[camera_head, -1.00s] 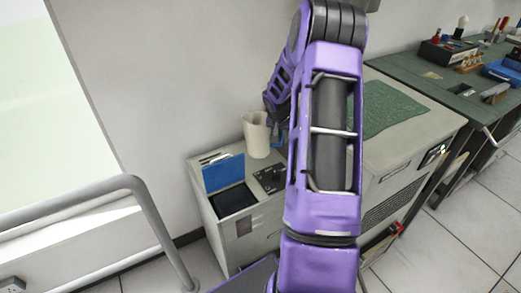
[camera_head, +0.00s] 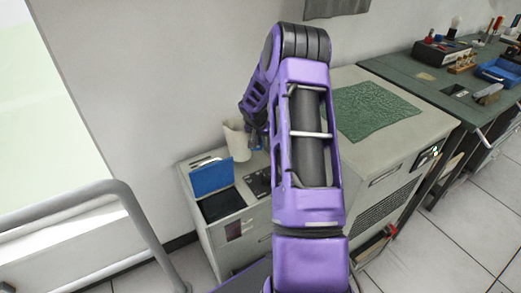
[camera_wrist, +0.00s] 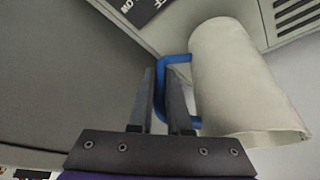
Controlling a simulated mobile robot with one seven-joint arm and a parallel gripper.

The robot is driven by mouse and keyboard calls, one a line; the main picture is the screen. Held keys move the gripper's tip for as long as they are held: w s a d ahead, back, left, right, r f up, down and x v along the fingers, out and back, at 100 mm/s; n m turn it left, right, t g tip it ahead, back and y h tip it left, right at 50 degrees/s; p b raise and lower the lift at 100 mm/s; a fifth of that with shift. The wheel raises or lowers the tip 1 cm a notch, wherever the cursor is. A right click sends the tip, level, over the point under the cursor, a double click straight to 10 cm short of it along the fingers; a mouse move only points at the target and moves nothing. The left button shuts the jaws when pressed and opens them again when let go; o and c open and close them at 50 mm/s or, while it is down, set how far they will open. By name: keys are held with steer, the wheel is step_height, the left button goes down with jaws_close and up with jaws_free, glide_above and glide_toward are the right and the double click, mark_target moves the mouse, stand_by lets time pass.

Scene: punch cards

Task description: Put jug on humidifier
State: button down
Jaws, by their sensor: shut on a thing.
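The jug (camera_head: 237,142) is a cream-white cylinder with a blue handle. In the head view it leans slightly above or against the back left of the low grey cabinet; I cannot tell whether it touches. In the wrist view the jug (camera_wrist: 245,85) lies to the right of the fingers, and its blue handle (camera_wrist: 178,60) passes between them. My gripper (camera_wrist: 168,85) is shut on the handle; it is mostly hidden behind my purple arm in the head view. The humidifier is not clearly identifiable; a large grey unit with side vents (camera_head: 375,205) stands to the right.
A green cloth (camera_head: 370,110) covers part of the large unit's top. The low cabinet has a blue card (camera_head: 212,178), a dark recess and a dark control panel. A workbench (camera_head: 430,85) with tools stands at right. A grey rail (camera_head: 125,205) is at left.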

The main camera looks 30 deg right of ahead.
mark_target(261, 148)
steer(key=shift+f, duration=1.65)
steer(key=shift+f+b, duration=0.25)
steer(key=shift+b, duration=0.2)
steer(key=c, duration=0.9)
jaws_free()
steer(key=shift+o, duration=0.2)
steer(key=shift+r, duration=0.15)
steer(key=shift+r+p, duration=0.25)
steer(key=shift+p, duration=0.2)
steer(key=v, duration=1.1)
steer(key=shift+s+a+r+p, duration=0.15)
steer(key=shift+s+r+p, duration=0.1)
steer(key=shift+p, duration=0.1)
steer(key=shift+w, duration=0.1)
